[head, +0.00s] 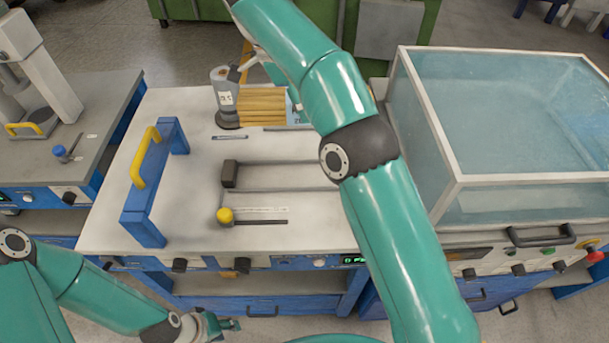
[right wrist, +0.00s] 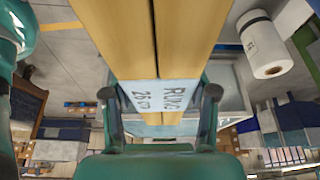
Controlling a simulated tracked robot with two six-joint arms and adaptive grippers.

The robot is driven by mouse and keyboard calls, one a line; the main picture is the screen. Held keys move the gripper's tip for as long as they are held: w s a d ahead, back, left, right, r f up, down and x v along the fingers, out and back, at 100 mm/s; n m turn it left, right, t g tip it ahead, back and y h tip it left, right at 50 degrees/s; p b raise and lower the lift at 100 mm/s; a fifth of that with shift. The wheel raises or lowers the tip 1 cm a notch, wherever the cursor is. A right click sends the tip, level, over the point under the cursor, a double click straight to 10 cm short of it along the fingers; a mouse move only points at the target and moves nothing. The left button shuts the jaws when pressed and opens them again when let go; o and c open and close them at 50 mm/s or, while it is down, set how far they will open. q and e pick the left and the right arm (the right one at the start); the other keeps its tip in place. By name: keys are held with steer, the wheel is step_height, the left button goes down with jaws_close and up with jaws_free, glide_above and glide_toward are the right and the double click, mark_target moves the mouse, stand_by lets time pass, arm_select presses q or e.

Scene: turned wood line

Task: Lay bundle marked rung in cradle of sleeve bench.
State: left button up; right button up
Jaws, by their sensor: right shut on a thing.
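In the right wrist view a bundle of yellow wooden strips (right wrist: 130,35) has a pale label (right wrist: 158,95) reading "RUNG 26 cm". My right gripper (right wrist: 160,112) is shut on it, one finger on each side at the label.
A grey-white roll (head: 224,97) stands by the bundle's left end, also in the right wrist view (right wrist: 265,45). A blue frame with a yellow handle (head: 147,165) rises at left. A yellow-knobbed lever (head: 225,215) is in front. A clear-walled tank (head: 510,120) stands at right.

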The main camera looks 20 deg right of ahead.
steer(key=b, duration=0.3)
glide_above(304, 176)
step_height(304, 176, down, 6)
step_height(304, 176, down, 8)
steer(key=shift+f+b, duration=0.25)
steer(key=shift+b, duration=0.3)
steer(key=shift+f, duration=2.65)
steer(key=shift+f, duration=0.2)
steer(key=o, duration=1.6)
steer(key=shift+c, duration=0.2)
steer(key=shift+r, duration=0.1)
